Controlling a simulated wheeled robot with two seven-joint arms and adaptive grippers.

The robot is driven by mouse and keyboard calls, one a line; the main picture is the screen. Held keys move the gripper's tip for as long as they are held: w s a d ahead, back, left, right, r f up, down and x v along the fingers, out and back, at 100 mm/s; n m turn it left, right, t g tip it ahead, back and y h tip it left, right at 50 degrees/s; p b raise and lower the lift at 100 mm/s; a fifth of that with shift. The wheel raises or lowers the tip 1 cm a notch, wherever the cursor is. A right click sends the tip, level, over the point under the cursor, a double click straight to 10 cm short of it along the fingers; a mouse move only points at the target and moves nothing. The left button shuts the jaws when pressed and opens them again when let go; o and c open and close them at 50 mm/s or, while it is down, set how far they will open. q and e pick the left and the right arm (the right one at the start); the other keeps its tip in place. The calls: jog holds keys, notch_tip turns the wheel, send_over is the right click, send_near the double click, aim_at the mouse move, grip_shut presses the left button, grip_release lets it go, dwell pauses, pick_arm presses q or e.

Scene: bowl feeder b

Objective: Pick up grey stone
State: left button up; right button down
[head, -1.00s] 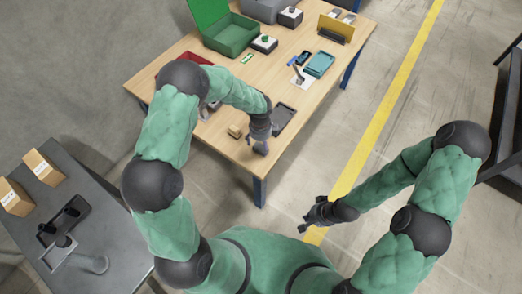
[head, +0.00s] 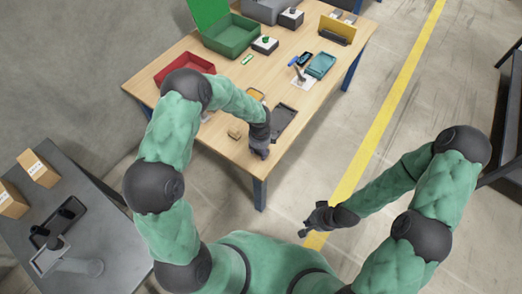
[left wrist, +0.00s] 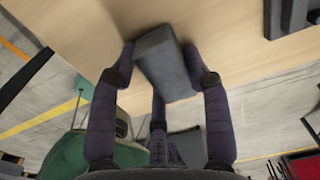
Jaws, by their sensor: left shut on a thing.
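The grey stone (left wrist: 163,62), a dark grey block, sits between the fingers of my left gripper (left wrist: 165,78) in the left wrist view. The fingers press on its two sides, with the pale wooden table top behind it. In the head view my left gripper (head: 260,152) is over the near edge of the table, and the stone is hardly visible there.
The wooden table (head: 212,133) holds a small tan block (head: 235,132), a dark tray (head: 286,121), a red tray (head: 183,65), a green bin (head: 230,37) and a teal tray (head: 321,65). A grey side table (head: 100,205) stands at left.

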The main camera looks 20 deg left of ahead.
pick_arm(q)
jog(key=shift+r+p, duration=0.3)
jog(key=shift+r, duration=0.1)
notch_tip(320, 180, up, 3)
jog(key=shift+d+r+p, duration=0.1)
jog(key=shift+p, duration=0.9)
jog(key=s+d+r+p, duration=0.1)
jog(key=s+d+r, duration=0.2)
jog(key=s+d+r+p, duration=0.2)
jog(key=s+d+r, duration=0.1)
jog(key=s, duration=0.1)
jog(key=s+d+r+p, duration=0.1)
jog(key=s+d+r, duration=0.2)
jog(key=shift+s+p, duration=0.25)
jog(key=shift+p, duration=0.1)
